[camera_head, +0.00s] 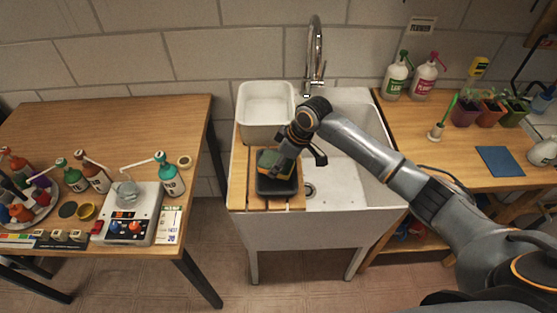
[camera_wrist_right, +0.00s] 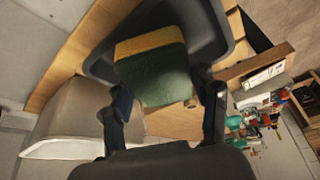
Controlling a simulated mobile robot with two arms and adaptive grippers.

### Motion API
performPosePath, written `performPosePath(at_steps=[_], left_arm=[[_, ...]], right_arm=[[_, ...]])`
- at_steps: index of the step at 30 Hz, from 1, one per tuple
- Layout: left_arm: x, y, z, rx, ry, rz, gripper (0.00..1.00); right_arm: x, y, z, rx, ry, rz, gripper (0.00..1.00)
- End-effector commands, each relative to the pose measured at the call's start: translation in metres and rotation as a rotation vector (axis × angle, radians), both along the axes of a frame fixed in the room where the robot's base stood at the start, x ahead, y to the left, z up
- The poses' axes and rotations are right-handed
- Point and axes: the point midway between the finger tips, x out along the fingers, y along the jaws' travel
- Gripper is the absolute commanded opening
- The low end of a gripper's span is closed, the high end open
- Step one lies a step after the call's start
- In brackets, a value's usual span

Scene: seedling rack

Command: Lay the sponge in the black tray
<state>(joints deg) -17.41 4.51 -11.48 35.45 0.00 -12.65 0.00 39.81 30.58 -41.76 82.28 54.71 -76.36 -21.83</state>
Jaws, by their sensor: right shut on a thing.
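The sponge (camera_head: 268,160), dark green with a yellow layer, is in my right gripper (camera_head: 287,152). In the right wrist view the sponge (camera_wrist_right: 152,72) lies between the two fingers of the gripper (camera_wrist_right: 163,92), which is shut on it. The black tray (camera_head: 278,188) lies on the wooden slats at the left of the sink, directly below the gripper. In the right wrist view the black tray's rim (camera_wrist_right: 222,22) shows around the sponge. I cannot tell whether the sponge touches the tray's floor. My left gripper is not in view.
A white basin (camera_head: 265,133) stands behind the tray. The tap (camera_head: 315,60) rises at the back, and the open sink bowl (camera_head: 345,185) is to the right. A left table (camera_head: 120,125) bears bottles and a scale. A right bench (camera_head: 435,165) holds bottles, pots and a blue mat.

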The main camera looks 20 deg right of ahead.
Motion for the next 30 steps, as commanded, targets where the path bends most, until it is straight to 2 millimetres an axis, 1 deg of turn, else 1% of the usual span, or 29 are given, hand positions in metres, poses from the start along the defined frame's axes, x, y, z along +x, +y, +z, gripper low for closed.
performPosePath(at_steps=[8, 9, 12, 23, 26, 29, 30], left_arm=[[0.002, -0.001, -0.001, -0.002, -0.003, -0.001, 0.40], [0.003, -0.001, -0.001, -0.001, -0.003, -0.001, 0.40], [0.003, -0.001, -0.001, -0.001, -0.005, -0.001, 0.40], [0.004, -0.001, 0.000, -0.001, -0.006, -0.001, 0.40], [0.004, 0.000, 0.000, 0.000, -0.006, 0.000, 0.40], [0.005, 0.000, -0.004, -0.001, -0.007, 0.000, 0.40], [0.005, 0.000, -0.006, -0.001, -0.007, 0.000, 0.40]], right_arm=[[0.000, 0.000, -0.007, 0.000, 0.002, -0.001, 0.30], [0.000, 0.000, -0.007, -0.001, 0.001, -0.001, 0.64], [0.000, 0.000, -0.007, -0.001, 0.001, -0.001, 0.82], [0.000, 0.000, -0.004, 0.000, 0.000, 0.000, 0.82], [0.000, -0.001, 0.004, 0.000, -0.003, -0.001, 0.82], [-0.004, -0.007, 0.018, 0.000, -0.004, 0.000, 0.82], [-0.006, -0.009, 0.025, -0.001, -0.005, 0.000, 0.82]])
